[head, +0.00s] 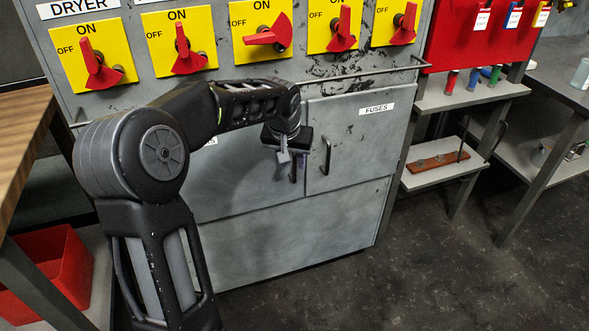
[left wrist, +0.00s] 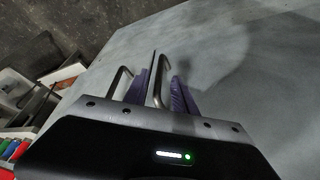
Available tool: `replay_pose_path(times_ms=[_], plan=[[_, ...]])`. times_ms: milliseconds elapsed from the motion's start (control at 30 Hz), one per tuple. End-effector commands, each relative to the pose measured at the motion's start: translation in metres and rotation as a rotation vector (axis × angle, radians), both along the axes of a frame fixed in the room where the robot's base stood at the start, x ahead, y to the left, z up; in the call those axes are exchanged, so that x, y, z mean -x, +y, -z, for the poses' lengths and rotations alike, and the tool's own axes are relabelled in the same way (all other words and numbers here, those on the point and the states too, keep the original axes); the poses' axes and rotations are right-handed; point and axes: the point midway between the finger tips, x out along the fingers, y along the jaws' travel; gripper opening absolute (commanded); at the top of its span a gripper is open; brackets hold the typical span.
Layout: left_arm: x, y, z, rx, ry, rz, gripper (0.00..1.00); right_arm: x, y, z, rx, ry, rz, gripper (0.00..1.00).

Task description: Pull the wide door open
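The wide door (head: 232,178) is the grey left-hand upper door of the cabinet, looks shut, and is partly hidden by my left arm. Its bar handle (left wrist: 158,88) shows in the left wrist view, just right of the dark seam between the doors. My left gripper (head: 292,166) is at the door's right edge. In the left wrist view its purple fingers (left wrist: 160,90) are apart, one on each side of the handle. I see no clear grip on the bar. My right gripper is not in view.
The narrower FUSES door (head: 358,150) sits close on the right with its own handle (head: 326,156). A rail (head: 365,74) runs above the doors, under red switches. A wooden table (head: 22,135) and red bin (head: 48,272) stand left. Dark floor (head: 440,270) lies clear at right.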

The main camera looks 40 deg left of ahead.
Motion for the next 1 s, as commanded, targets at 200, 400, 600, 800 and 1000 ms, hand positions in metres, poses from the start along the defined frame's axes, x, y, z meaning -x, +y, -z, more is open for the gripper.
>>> replay_pose_path(times_ms=[200, 400, 600, 800, 1000], plan=[[-0.012, 0.004, 0.034, 0.002, 0.002, 0.0, 0.32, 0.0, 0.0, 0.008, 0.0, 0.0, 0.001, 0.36], [-0.017, 0.006, 0.043, 0.001, 0.0, 0.001, 0.32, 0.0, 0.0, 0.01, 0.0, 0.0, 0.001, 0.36], [-0.017, 0.006, 0.043, 0.0, -0.001, 0.001, 0.32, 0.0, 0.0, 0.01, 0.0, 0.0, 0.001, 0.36], [-0.017, 0.006, 0.043, 0.001, 0.0, 0.001, 0.19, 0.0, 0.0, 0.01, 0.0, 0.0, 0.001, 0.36], [-0.017, 0.006, 0.043, 0.001, 0.0, 0.001, 0.02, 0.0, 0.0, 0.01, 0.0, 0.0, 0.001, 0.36]])
